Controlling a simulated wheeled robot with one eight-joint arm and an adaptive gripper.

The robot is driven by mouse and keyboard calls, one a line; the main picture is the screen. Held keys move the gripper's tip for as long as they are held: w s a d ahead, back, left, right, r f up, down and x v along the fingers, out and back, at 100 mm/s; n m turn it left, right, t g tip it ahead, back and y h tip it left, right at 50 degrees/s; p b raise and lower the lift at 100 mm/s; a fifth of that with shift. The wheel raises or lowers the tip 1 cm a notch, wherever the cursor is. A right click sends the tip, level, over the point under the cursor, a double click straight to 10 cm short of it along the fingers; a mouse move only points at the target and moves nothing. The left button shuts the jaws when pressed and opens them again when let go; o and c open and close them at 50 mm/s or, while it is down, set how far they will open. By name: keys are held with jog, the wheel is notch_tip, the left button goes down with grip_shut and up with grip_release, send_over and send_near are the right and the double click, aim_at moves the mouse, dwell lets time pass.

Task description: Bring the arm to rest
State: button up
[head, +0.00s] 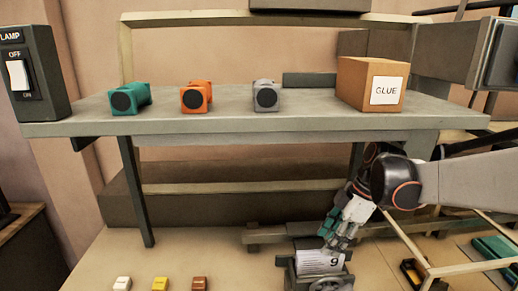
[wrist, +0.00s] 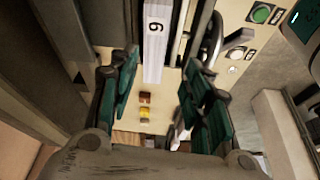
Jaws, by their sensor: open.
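My arm comes in from the right in the head view, and my gripper (head: 335,228) points down and left below the workbench's front edge. Its teal fingers are just above a white block marked 9 (head: 320,262), which sits in a dark device with a handwheel (head: 332,284). In the wrist view my gripper (wrist: 160,88) is open, its teal fingers wide apart with nothing held between them. The block marked 9 (wrist: 154,45) shows beyond the fingers there. I cannot tell whether the fingers touch it.
The workbench (head: 230,122) carries teal (head: 128,98), orange (head: 196,97) and grey (head: 265,95) pieces, a GLUE box (head: 372,84) and a LAMP switch (head: 30,75). White, yellow and brown small blocks (head: 160,284) lie lower left. A pale frame (head: 428,262) stands right of my gripper.

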jog(key=s+a+f+m+t+h+b, duration=0.1)
jog(key=s+f+m+t+h+b, duration=0.1)
jog(key=s+m, duration=0.6)
jog(key=s+a+f+m+t+h+b, duration=0.1)
jog(key=s+m+t+b, duration=0.3)
jog(key=s+m, duration=0.4)
jog(key=shift+s+f+m+t+h+b, duration=0.3)
jog(key=shift+s+f+t+h+b, duration=0.1)
jog(key=shift+s+f+h, duration=0.25)
